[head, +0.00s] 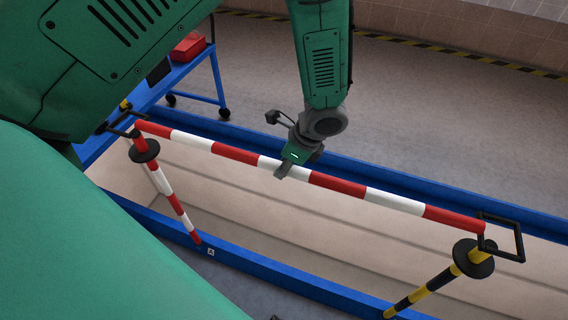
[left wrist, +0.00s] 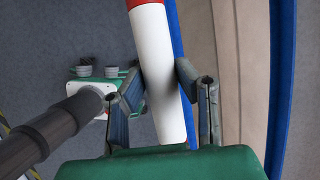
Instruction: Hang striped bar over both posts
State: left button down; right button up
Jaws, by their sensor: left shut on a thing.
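The striped bar (head: 335,183), red and white, runs across the head view, with a black square loop at its left end (head: 125,122) and another at its right end (head: 502,238). My left gripper (head: 285,170) is shut on the bar near its middle. In the left wrist view the bar's white section (left wrist: 157,65) passes between its fingers. The red-white post (head: 172,190) with a black disc stands under the left end. The yellow-black post (head: 437,281) with a black disc stands near the right end. I cannot tell whether either loop is around its post. My right gripper is not in view.
A blue-edged trough (head: 270,268) lies below the bar, with a pale floor. A blue wheeled table (head: 185,72) with a red box (head: 188,47) stands at upper left. Open floor lies beyond the trough, up to a yellow-black striped edge (head: 450,55).

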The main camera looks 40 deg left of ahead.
pick_arm(q)
jog(key=shift+d+f+b, duration=0.25)
jog(key=shift+f+b, duration=0.05)
jog(key=shift+f, duration=0.25)
jog(key=shift+f+b, duration=0.45)
jog(key=shift+f, duration=0.35)
jog(key=shift+d+f+b, duration=0.2)
jog(key=shift+f+b, duration=0.65)
jog(key=shift+f, duration=0.55)
jog(key=shift+f, duration=0.15)
jog(key=shift+a+f+b, duration=0.15)
jog(key=shift+f+b, duration=1.25)
jog(key=shift+f, duration=0.8)
jog(key=c, duration=1.1)
grip_release()
jog(key=shift+c, duration=0.2)
